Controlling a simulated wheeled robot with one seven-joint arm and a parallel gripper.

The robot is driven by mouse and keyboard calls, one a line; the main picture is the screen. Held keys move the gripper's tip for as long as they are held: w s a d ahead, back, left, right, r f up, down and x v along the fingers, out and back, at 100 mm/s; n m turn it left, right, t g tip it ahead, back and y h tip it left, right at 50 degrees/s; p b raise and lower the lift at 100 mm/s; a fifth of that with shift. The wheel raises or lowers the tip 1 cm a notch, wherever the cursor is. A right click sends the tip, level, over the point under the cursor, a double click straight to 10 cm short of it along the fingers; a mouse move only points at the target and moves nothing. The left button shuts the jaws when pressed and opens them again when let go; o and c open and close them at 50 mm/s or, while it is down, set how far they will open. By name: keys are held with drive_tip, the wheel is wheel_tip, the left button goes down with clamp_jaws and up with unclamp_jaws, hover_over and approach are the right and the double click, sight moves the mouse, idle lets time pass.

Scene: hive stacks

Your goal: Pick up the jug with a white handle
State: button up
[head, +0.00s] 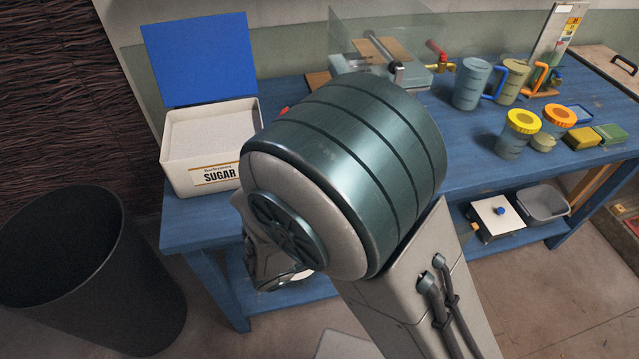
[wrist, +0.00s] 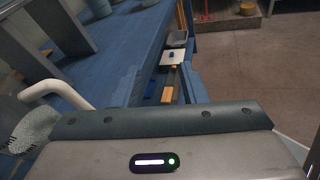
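In the wrist view, a jug (wrist: 32,130) with a speckled grey body and a curved white handle (wrist: 58,88) shows at the left edge, partly cut off. The housing of my gripper (wrist: 160,145) fills the bottom of that view, with the jug just to its left. In the head view my arm covers the middle of the bench, and I cannot make out the white-handled jug there. Two other jugs there have a blue handle (head: 491,85) and an orange handle (head: 540,75).
The blue bench (head: 420,120) holds a sugar box (head: 212,145) with a raised blue lid, lidded jars (head: 520,132) and a clear tank (head: 385,45). A dark bin (head: 90,270) stands at the left. The lower shelf holds a grey tub (head: 542,203).

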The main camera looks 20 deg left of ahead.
drive_tip(key=s+a+f+n+t+y+b, duration=0.1)
drive_tip(key=s+a+f+n+t+y, duration=0.15)
drive_tip(key=a+n, duration=0.2)
drive_tip(key=s+a+f+n+t+y, duration=0.1)
drive_tip(key=a+n+t+y, duration=0.2)
drive_tip(key=a, duration=0.2)
drive_tip(key=shift+a+r+p+x, duration=0.1)
drive_tip(key=shift+a+p+x, duration=0.05)
drive_tip(key=shift+x, duration=2.1)
drive_tip(key=shift+a+r+p+x, duration=0.1)
drive_tip(key=shift+a+p+x, duration=0.05)
drive_tip(key=shift+x, duration=2.15)
drive_tip(key=shift+a+r+p+x, duration=0.1)
drive_tip(key=shift+a+p+x, duration=0.05)
drive_tip(key=shift+x, duration=2.1)
drive_tip(key=shift+w, duration=0.15)
clamp_jaws()
